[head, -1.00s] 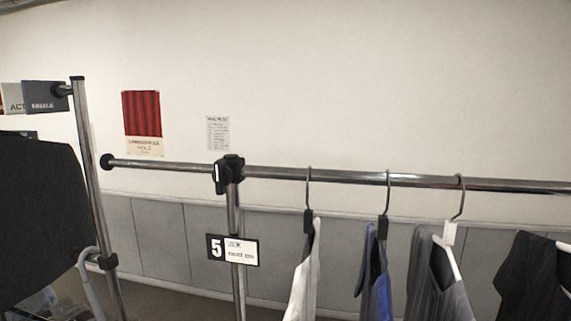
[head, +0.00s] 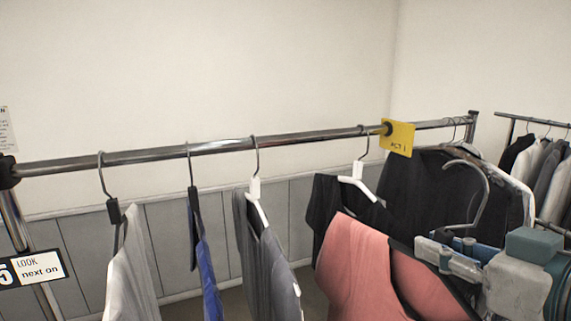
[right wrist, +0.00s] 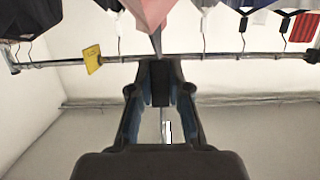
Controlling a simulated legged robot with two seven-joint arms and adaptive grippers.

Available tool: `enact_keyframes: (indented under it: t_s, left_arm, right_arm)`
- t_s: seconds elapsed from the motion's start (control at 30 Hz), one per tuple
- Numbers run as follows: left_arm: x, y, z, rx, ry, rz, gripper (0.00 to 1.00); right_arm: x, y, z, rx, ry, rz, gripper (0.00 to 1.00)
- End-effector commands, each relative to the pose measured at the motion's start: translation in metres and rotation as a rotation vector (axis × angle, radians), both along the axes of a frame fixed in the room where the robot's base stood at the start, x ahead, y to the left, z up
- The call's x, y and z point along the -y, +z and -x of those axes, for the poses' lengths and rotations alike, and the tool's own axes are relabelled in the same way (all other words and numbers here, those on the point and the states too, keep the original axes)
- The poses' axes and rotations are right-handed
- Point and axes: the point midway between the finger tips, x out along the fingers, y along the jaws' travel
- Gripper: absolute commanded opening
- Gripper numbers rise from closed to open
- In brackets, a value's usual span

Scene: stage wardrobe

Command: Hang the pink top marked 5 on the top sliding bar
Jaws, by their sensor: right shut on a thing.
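The pink top (head: 355,268) hangs on a dark hanger whose grey hook (head: 484,190) stands up free. My right gripper (head: 448,258) is shut on this hanger near the base of the hook, at the lower right of the head view. The top is in front of the rail, and its hook is apart from the top bar (head: 310,138). In the right wrist view the gripper fingers (right wrist: 160,82) are close together, with the pink top (right wrist: 150,12) at the upper edge and the bar (right wrist: 225,57) beyond. My left gripper is not in view.
A grey-white garment (head: 130,275), a blue one (head: 207,265), a grey one (head: 265,260) and dark clothes (head: 405,195) hang on the bar. A yellow tag (head: 398,137) sits on it; a sign marked 5 (head: 35,269) is at left. Gaps separate the left hooks.

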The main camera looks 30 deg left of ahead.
Motion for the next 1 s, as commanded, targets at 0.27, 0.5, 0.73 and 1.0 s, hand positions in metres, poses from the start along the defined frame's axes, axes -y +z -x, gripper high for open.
enact_keyframes:
  t_s: [0.27,0.5,0.73,1.0]
  left_arm:
    - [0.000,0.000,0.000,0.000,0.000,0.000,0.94]
    - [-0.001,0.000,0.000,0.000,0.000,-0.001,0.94]
    - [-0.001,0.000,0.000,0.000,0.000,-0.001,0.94]
    - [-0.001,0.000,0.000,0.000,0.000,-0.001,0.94]
  right_arm:
    - [-0.050,0.000,-0.032,0.001,0.001,0.000,0.00]
    - [-0.075,0.001,-0.049,0.001,0.000,0.000,0.00]
    - [-0.080,0.001,-0.054,0.002,0.000,-0.002,0.00]
    - [-0.079,0.001,-0.053,0.002,0.000,-0.002,0.00]
